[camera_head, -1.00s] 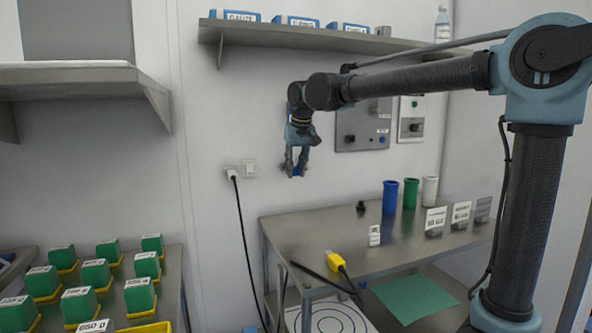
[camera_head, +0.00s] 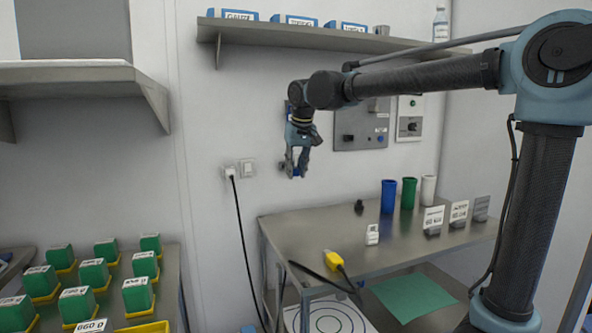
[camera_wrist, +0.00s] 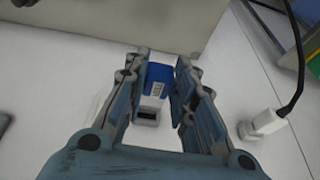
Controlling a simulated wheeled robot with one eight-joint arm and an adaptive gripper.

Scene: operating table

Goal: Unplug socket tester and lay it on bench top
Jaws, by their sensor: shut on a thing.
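The socket tester (camera_wrist: 158,74) is a small blue block with a pale grey part below it. In the wrist view it sits between the fingers of my gripper (camera_wrist: 154,80), which is shut on it. In the head view my gripper (camera_head: 296,166) points down close to the back wall, with a bit of blue showing at its fingertips. I cannot tell whether the tester is still in a wall socket. The metal bench top (camera_head: 300,230) lies below and to the right of my gripper.
A plug with a black cord (camera_head: 238,215) is in a wall outlet left of my gripper. The bench carries a yellow connector (camera_head: 334,259), a white padlock-like item (camera_head: 372,235), and blue (camera_head: 389,196), green (camera_head: 409,193) and white cups. A shelf (camera_head: 300,36) hangs above.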

